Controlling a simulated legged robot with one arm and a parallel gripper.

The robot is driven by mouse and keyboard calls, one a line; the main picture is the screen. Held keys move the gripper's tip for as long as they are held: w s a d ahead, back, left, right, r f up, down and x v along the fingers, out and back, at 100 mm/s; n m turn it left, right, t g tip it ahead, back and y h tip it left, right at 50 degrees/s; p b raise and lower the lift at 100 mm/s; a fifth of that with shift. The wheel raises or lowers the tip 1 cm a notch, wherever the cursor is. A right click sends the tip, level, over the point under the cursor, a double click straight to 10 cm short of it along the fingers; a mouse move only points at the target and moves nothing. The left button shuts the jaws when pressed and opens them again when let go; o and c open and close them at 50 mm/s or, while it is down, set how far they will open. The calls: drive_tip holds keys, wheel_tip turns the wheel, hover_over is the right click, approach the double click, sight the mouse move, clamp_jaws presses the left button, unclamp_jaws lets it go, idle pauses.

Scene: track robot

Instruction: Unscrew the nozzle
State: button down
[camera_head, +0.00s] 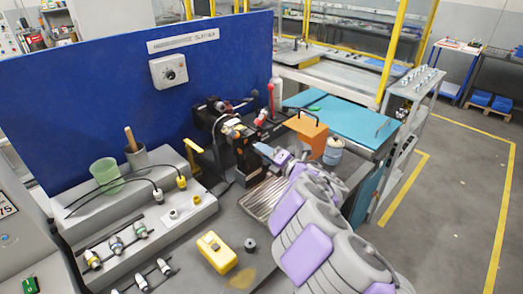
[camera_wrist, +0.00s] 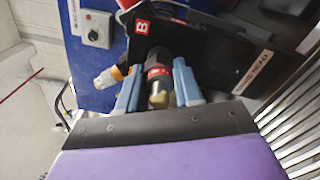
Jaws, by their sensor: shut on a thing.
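In the wrist view, the nozzle (camera_wrist: 158,74) is a dark cylinder with a red label and a brass-coloured tip pointing toward me. It sits on a black mount marked with a red "B" label (camera_wrist: 142,27). My gripper (camera_wrist: 157,82) has its two light blue fingers on either side of the nozzle and is shut on it. In the head view, my gripper (camera_head: 268,151) reaches the black machine head (camera_head: 240,150) on the bench from the right. The nozzle is too small and covered to make out there.
A second, white-and-orange fitting (camera_wrist: 108,77) is left of the fingers. A slatted metal tray (camera_head: 262,200) lies beneath my arm. An orange block (camera_head: 306,136) and a white-blue jar (camera_head: 333,151) stand right. A yellow device (camera_head: 216,252) lies in front; a blue panel (camera_head: 120,85) stands behind.

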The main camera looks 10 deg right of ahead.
drive_tip(key=shift+n, duration=0.6)
drive_tip(key=n, duration=0.5)
drive_tip(key=c, duration=1.2)
unclamp_jaws()
drive_tip(key=shift+n, duration=0.4)
drive_tip(key=o, duration=0.5)
